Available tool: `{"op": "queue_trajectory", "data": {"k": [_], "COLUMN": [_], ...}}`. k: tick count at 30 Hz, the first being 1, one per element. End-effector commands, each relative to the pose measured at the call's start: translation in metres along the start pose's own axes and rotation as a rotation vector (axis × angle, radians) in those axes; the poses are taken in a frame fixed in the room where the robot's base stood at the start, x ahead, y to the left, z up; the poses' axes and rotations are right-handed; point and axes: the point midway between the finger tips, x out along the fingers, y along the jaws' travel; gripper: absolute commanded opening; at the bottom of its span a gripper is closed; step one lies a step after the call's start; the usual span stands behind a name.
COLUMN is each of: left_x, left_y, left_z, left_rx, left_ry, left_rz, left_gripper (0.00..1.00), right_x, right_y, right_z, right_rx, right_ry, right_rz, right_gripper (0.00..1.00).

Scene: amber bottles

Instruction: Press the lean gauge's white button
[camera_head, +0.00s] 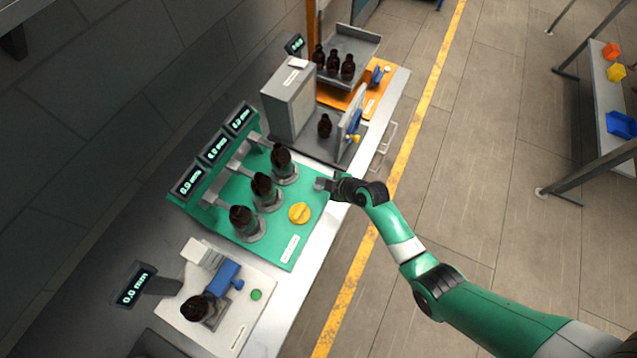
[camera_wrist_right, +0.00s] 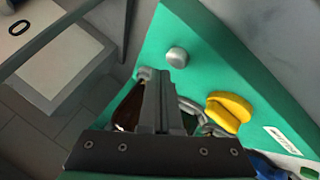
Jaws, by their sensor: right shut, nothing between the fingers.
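The green gauge station (camera_head: 283,233) has several bottle places and a row of displays reading about 0.0 mm and similar. A round pale grey-white button (camera_wrist_right: 177,57) sits on its green top near one corner in the right wrist view. My right gripper (camera_head: 332,186) is at the station's right corner; its shut, empty fingers (camera_wrist_right: 160,82) show just below the button in the wrist view, apart from it in the picture. Whether they touch it cannot be told. A yellow knob (camera_head: 299,213) is on the same top. My left gripper is not in view.
Brown bottles (camera_head: 262,187) stand in the green station's holders. A grey box machine (camera_head: 290,98) stands behind, with a bottle rack (camera_head: 353,45) beyond. A white station (camera_head: 230,318) with a green button (camera_head: 256,294) is in front.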

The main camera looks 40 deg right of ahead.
Motion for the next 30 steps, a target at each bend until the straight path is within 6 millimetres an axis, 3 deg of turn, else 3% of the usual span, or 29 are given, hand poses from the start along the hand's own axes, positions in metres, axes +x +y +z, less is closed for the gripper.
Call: {"op": "queue_trajectory", "data": {"k": [8,24,30], "left_x": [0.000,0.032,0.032], "left_y": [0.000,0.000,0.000], "left_z": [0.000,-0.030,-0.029], "left_rx": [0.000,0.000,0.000], "left_ry": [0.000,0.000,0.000], "left_rz": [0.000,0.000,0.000], "left_gripper": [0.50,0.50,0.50], "right_x": [0.000,-0.035,-0.035], "right_y": [0.000,0.025,0.025], "right_z": [0.000,-0.025,-0.025], "right_rx": [0.000,-0.001,-0.001], "right_ry": [0.000,0.000,0.000], "right_rz": [0.000,0.000,0.000], "right_gripper": [0.00,0.00,0.00]}}
